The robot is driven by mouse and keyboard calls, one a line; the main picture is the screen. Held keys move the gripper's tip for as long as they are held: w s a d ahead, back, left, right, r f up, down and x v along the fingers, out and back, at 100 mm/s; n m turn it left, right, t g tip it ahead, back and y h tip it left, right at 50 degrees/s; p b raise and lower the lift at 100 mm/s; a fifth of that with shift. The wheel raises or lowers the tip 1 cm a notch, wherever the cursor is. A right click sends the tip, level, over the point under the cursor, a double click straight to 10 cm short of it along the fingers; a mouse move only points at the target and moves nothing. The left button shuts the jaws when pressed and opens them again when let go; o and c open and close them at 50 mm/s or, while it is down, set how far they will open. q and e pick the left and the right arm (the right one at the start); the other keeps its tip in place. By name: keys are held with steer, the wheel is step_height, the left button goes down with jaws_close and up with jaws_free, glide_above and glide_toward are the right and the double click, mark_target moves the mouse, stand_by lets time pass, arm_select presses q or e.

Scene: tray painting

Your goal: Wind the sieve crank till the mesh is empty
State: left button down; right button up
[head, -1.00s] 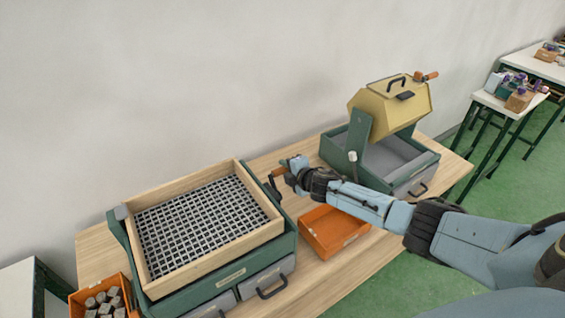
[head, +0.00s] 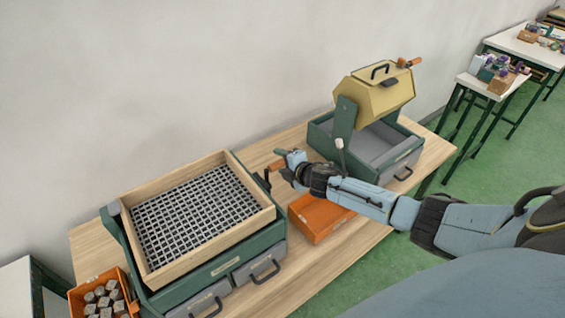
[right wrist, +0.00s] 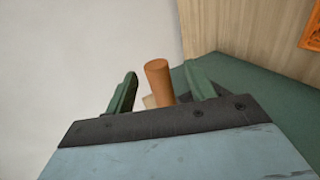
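The sieve (head: 244,165) is a wooden frame on a green box at the left of the table. Its mesh (head: 195,215) is a dark grid, and I see no loose pieces on it. The crank (head: 267,181) is at the sieve's right side, with an orange handle (head: 276,166). My right gripper (head: 284,157) is at this handle. In the right wrist view the handle (right wrist: 158,78) stands between the two green fingers of my right gripper (right wrist: 161,88), with a gap on each side. The handle's lower end is hidden. My left gripper is not in view.
An orange tray (head: 317,232) lies below my right forearm. A green box with a yellow drum (head: 375,100) stands at the back right. An orange bin of grey blocks (head: 78,302) is at the front left. Drawers with handles (head: 257,270) are under the sieve.

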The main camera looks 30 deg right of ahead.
steer(key=shift+o, duration=0.6)
steer(key=shift+s, duration=0.45)
steer(key=v, duration=0.7)
steer(key=shift+r, duration=0.15)
